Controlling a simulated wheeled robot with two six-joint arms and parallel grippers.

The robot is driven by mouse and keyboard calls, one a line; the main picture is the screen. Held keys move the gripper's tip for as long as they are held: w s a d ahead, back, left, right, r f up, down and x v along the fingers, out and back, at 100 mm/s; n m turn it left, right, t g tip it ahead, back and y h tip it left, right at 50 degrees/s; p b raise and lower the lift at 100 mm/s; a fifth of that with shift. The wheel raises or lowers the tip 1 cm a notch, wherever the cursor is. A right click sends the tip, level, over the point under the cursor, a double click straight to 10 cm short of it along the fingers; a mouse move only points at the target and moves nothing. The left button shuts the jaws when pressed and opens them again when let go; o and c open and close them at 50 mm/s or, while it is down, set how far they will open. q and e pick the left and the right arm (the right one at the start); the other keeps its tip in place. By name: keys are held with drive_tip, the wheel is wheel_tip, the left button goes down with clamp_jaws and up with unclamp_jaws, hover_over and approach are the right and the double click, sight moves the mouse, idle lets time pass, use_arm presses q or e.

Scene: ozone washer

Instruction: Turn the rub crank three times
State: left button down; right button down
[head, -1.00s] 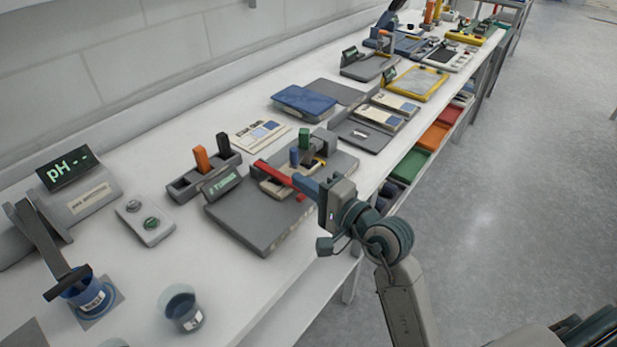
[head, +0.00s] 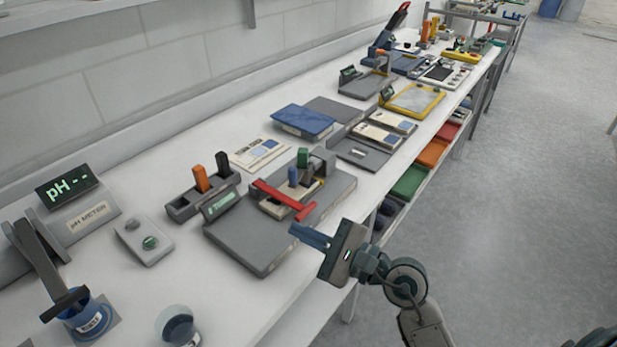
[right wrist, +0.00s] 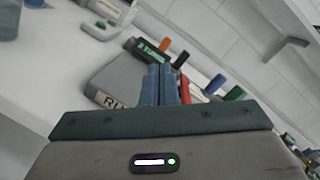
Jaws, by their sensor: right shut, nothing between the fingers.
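The rub tester (head: 262,237) is a grey slab on the white bench with a small green "TURNS" display (head: 219,203), whose digit is too small to read. Its red crank (head: 275,192) lies across the raised right part, its crosswise end toward the bench's front edge. My right gripper (head: 293,230) is shut and empty, just in front of the crank's end and apart from it. In the right wrist view its blue fingers (right wrist: 165,82) are together, with the slab (right wrist: 125,78) beyond; the crank is mostly hidden there. My left gripper is not in view.
A holder (head: 190,207) with orange and black blocks stands behind the display. Trays and a blue pad (head: 304,119) lie farther back. The floor at right is clear.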

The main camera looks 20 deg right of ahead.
drive_tip(key=w+d+r+m+p, duration=0.1)
drive_tip(key=d+m+p, duration=0.1)
drive_tip(key=d+m, duration=0.85)
drive_tip(key=w+d+m+p, duration=0.2)
drive_tip(key=d+m, duration=0.3)
drive_tip(key=m, duration=1)
drive_tip(key=p, duration=0.6)
approach(296, 176)
drive_tip(key=shift+g, duration=0.4)
drive_tip(key=x, duration=0.3)
drive_tip(key=r+x, duration=0.1)
drive_tip(key=x, duration=0.1)
drive_tip(key=shift+w, duration=0.3)
drive_tip(key=shift+w+a+f+p, duration=0.2)
drive_tip(key=shift+w+a+p, duration=0.2)
drive_tip(key=shift+w+a, duration=0.1)
drive_tip(key=shift+d, duration=0.1)
